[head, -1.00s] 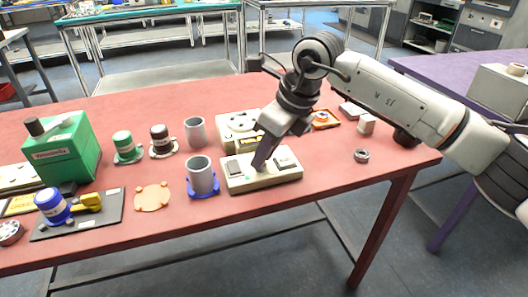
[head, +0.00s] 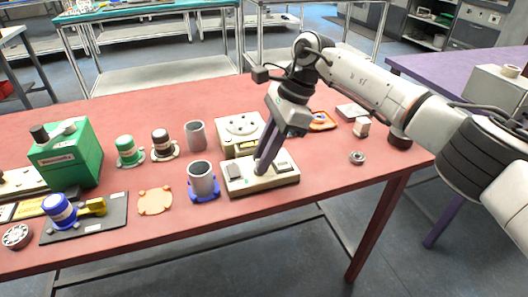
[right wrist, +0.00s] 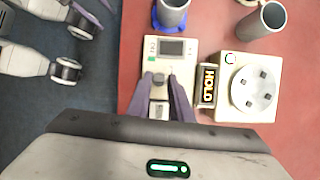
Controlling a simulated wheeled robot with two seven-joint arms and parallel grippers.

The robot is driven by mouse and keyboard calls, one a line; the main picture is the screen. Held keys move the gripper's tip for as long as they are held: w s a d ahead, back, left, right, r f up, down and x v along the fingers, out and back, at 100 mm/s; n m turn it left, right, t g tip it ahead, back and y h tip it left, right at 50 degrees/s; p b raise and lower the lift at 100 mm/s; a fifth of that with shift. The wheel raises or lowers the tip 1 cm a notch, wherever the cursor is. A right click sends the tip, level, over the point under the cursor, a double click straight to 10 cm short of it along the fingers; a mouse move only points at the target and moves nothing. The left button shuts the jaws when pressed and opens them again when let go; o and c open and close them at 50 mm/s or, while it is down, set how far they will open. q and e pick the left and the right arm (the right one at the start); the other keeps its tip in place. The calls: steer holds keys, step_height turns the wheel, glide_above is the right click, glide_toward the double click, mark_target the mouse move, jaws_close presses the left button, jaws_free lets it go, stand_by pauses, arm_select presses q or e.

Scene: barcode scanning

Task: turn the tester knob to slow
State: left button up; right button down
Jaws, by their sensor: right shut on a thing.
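The tester (head: 282,179) is a cream box near the front edge of the red table, with a screen and a small knob. In the right wrist view the tester's screen (right wrist: 172,47) sits above the grey knob (right wrist: 158,79). My right gripper (head: 262,169) points down onto the tester from above. In the right wrist view its purple fingers (right wrist: 162,82) stand on both sides of the knob, shut on it. The knob's setting is too small to read. My left gripper is not in view.
A small metal ring (head: 357,157) lies to the right.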

steer(key=shift+n, duration=0.5)
steer(key=c, duration=1.6)
jaws_free()
steer(key=shift+w, duration=0.1)
steer(key=p+v, duration=0.1)
steer(key=v, duration=0.9)
steer(key=shift+w+r, duration=0.1)
steer(key=shift+r, duration=0.05)
